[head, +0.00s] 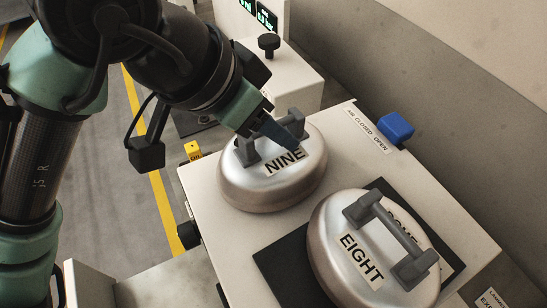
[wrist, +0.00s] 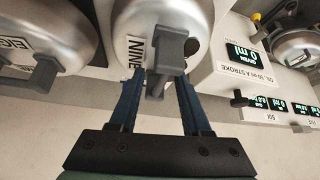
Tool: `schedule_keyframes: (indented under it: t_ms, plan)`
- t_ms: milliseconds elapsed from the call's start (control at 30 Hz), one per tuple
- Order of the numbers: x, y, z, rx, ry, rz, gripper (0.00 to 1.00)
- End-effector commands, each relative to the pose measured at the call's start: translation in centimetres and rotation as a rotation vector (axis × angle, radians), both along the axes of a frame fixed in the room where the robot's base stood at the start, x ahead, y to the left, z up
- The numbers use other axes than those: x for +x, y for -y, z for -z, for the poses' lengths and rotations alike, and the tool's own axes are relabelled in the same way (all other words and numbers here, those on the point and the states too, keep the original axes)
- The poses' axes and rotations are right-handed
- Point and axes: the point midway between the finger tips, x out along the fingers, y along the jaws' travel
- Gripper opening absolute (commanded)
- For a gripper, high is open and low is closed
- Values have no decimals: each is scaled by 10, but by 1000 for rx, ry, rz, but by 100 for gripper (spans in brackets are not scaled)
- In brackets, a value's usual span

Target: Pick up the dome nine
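The dome nine (head: 262,190) is a rounded silver dome labelled NINE with a grey bar handle on top. It sits on the light bench top. My gripper (head: 282,134) reaches its handle from the upper left in the head view, hiding the handle's middle. In the wrist view the dome nine (wrist: 138,22) is at the top, and the two blue fingers of my gripper (wrist: 162,78) stand apart, one on each side of the grey handle (wrist: 170,52). Whether either finger touches the handle is not clear.
The dome eight (head: 335,264) sits close by on a dark square mat (head: 284,262). A blue knob (head: 396,127) is at the bench's right edge, by a wall. A white box with a black knob (head: 268,44) stands behind. The wrist view shows lit displays (wrist: 241,53).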

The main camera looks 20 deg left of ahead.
Motion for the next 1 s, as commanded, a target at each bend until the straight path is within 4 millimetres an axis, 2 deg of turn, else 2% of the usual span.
schedule_keyframes:
  t_ms: [33, 200, 267, 1000]
  plan:
    - [0, 0, 0, 0, 0, 0, 38]
    - [0, 0, 0, 0, 0, 0, 7]
    - [0, 0, 0, 0, 0, 0, 0]
    - [0, 0, 0, 0, 0, 0, 0]
